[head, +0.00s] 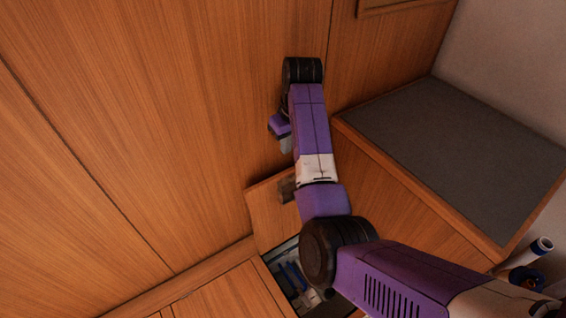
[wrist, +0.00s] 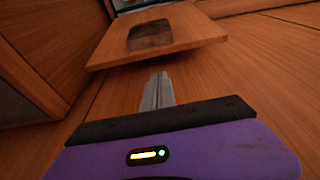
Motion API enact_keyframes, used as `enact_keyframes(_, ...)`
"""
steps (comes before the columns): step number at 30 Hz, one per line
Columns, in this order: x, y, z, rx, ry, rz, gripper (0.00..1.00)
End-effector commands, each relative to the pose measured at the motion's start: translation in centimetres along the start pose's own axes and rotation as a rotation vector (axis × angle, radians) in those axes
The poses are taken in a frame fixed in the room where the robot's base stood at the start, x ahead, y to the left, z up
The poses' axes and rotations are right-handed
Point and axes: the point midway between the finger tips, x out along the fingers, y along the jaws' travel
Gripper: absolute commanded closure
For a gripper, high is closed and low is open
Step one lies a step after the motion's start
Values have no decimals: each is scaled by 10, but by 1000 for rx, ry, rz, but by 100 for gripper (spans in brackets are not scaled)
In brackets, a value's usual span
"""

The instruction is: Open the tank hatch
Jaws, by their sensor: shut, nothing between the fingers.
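The tank hatch lid (head: 264,208) is a wooden panel in the head view, standing raised at the far edge of an opening (head: 290,272). My arm covers part of both. In the wrist view the lid (wrist: 190,28) shows as a board with a dark square patch (wrist: 150,35) on its face. My gripper (head: 286,146) is beyond the lid in the head view, apart from it. In the wrist view my gripper's fingers (wrist: 158,88) are together and empty, pointing toward the lid's near edge with a gap between.
Blue and white items lie inside the opening. A wooden bench with a grey top (head: 455,140) stands at right. White and blue rolled things (head: 530,255) are at the lower right. Wooden panelling (head: 130,120) fills the left, with clear space before it.

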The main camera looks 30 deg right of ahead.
Motion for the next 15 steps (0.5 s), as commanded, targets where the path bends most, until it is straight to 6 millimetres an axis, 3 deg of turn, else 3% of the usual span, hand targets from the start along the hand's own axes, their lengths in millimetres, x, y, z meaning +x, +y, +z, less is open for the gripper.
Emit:
enact_keyframes(5, 16, 0, 1, 13, -3, -1, 100)
enact_keyframes(15, 74, -1, 2, 11, -4, -2, 100)
